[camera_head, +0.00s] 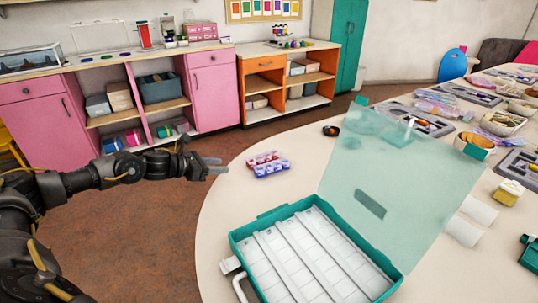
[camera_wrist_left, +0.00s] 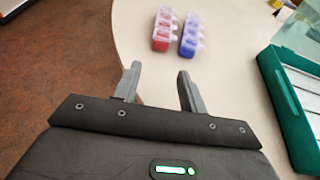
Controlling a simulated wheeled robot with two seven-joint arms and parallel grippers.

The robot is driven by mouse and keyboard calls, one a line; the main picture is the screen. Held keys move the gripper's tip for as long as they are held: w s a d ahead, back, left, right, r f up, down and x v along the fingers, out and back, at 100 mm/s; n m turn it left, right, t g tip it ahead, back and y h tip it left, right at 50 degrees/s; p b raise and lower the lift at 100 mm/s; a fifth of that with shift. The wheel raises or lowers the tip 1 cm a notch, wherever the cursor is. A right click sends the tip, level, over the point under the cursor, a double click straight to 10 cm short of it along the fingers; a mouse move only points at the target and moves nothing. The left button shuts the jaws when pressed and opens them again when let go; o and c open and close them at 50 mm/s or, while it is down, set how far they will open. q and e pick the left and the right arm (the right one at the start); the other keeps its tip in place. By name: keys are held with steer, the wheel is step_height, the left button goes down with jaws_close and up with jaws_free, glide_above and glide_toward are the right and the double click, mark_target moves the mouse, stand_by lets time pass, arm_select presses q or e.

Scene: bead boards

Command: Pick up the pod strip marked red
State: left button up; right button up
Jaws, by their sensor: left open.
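The red pod strip (camera_head: 262,158) lies on the white table near its left edge, a row of clear-lidded compartments with red contents. The blue pod strip (camera_head: 271,169) lies beside it, on the near side in the head view. In the left wrist view the red strip (camera_wrist_left: 162,31) is left of the blue strip (camera_wrist_left: 191,35), with a narrow gap between them. My left gripper (camera_head: 219,166) is open and empty, left of the strips and apart from them. In the left wrist view its fingers (camera_wrist_left: 158,75) point towards the strips. My right gripper is not in view.
An open teal case (camera_head: 276,214) with white compartments stands at the front, its clear lid (camera_head: 405,170) raised to the right. A small dark round item (camera_head: 331,130) lies behind the strips. Trays and bowls fill the right side. The table around the strips is clear.

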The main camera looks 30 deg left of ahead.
mark_target(247, 164)
arm_select(q)
steer(key=shift+d, duration=0.15)
steer(key=shift+p+x, duration=0.3)
steer(key=shift+x, duration=2.4)
steer(key=x, duration=0.4)
steer(key=shift+w+d, duration=0.1)
steer(key=shift+w, duration=0.4)
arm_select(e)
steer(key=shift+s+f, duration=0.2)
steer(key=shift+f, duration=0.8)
arm_select(q)
steer(key=shift+c, duration=0.3)
steer(key=c, duration=0.7)
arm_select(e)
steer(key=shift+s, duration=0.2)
